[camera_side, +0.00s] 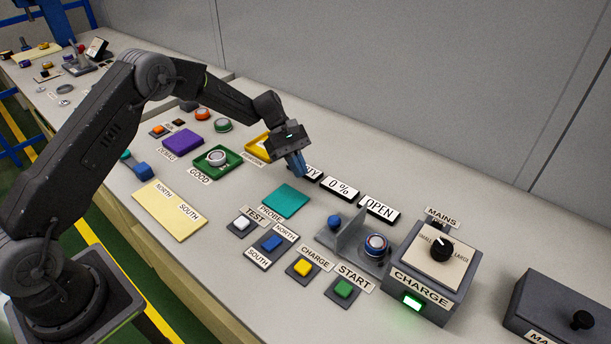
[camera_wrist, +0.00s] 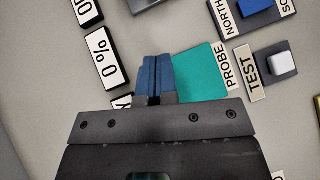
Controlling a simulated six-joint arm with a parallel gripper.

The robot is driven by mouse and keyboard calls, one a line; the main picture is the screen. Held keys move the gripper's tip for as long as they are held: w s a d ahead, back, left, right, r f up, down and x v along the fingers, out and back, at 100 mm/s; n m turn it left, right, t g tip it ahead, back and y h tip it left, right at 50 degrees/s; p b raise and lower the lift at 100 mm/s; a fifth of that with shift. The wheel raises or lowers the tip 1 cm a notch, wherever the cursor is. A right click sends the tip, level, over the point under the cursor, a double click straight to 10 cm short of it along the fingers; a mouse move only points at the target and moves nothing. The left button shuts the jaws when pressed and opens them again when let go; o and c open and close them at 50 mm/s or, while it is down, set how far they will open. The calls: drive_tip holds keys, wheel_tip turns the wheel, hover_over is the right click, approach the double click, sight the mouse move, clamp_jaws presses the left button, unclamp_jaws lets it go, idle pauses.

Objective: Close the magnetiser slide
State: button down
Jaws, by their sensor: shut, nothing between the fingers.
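The magnetiser is a grey box (camera_side: 460,262) at the right in the side view, with a dial on top and a lit green CHARGE lamp. To its left stands an upright grey plate (camera_side: 349,232), which looks like the slide, with a blue knob (camera_side: 334,221) on its left side. A round silver and blue part (camera_side: 376,245) sits between plate and box, with a gap around it. A sign (camera_side: 379,208) behind reads OPEN. My gripper (camera_side: 300,172) is shut and empty, above the bench left of the slide. Its blue fingers also show in the wrist view (camera_wrist: 152,76), beside the teal PROBE pad.
The teal pad (camera_side: 286,201) lies below my gripper. TEST, NORTH, SOUTH, CHARGE and START buttons line the front, including green START (camera_side: 343,288). A 0 % sign (camera_side: 341,188) stands near my gripper. A green GOOD tray (camera_side: 217,162) is at left. A dark box (camera_side: 560,310) is at far right.

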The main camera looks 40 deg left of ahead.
drive_tip(key=x, duration=0.7)
drive_tip(key=shift+s+d, duration=0.1)
drive_tip(key=shift+d, duration=0.05)
drive_tip(key=d, duration=0.3)
drive_tip(key=shift+s+d+f, duration=0.15)
drive_tip(key=shift+s+f, duration=0.15)
drive_tip(key=shift+s, duration=0.1)
drive_tip(key=shift+s+d, duration=0.15)
drive_tip(key=shift+d, duration=0.4)
